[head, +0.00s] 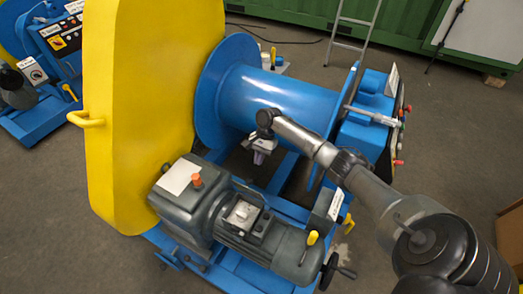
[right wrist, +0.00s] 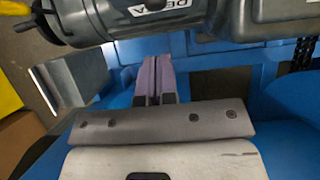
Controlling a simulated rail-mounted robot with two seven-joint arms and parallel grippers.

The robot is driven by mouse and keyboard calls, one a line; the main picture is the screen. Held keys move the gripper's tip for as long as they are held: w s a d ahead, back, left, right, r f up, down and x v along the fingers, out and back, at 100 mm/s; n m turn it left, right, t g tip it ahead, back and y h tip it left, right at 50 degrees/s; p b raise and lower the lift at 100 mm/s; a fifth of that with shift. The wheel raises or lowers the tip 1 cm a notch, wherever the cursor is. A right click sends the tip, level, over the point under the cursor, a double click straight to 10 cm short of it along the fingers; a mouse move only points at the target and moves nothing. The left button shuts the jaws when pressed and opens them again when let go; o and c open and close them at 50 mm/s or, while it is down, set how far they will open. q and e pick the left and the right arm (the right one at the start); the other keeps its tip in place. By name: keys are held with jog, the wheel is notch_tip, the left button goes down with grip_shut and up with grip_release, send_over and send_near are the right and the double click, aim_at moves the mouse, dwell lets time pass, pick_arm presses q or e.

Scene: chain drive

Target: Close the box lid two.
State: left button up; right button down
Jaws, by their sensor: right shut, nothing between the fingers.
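A small box (head: 243,214) with pale parts showing inside sits on top of the dark grey motor (head: 280,246). It looks open from above. I cannot clearly make out its lid or tell which part is lid two. My right gripper (head: 259,157) points down beside the blue drum, beyond the motor, apart from the box. Its purple fingers (right wrist: 160,77) are together and empty in the right wrist view. The motor housing (right wrist: 130,18) shows there at the top, with the box out of sight. My left gripper is not in view.
A large yellow guard (head: 150,100) stands left of the blue drum (head: 275,100). The gearbox (head: 190,205) has an orange cap (head: 197,181). A handwheel (head: 336,270) and yellow-handled lever (head: 312,238) stick out near the motor's right end. Blue frame rails lie below my right gripper.

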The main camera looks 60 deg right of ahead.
jog(key=shift+s+a+f+b, duration=0.15)
jog(key=shift+a+f, duration=0.3)
jog(key=shift+a, duration=0.3)
jog(key=shift+w+a+f+b, duration=0.15)
jog(key=shift+a+f, duration=0.3)
jog(key=shift+a, duration=0.3)
jog(key=shift+s+a+f+b, duration=0.15)
jog(key=shift+a+f, duration=0.3)
jog(key=shift+a, duration=0.3)
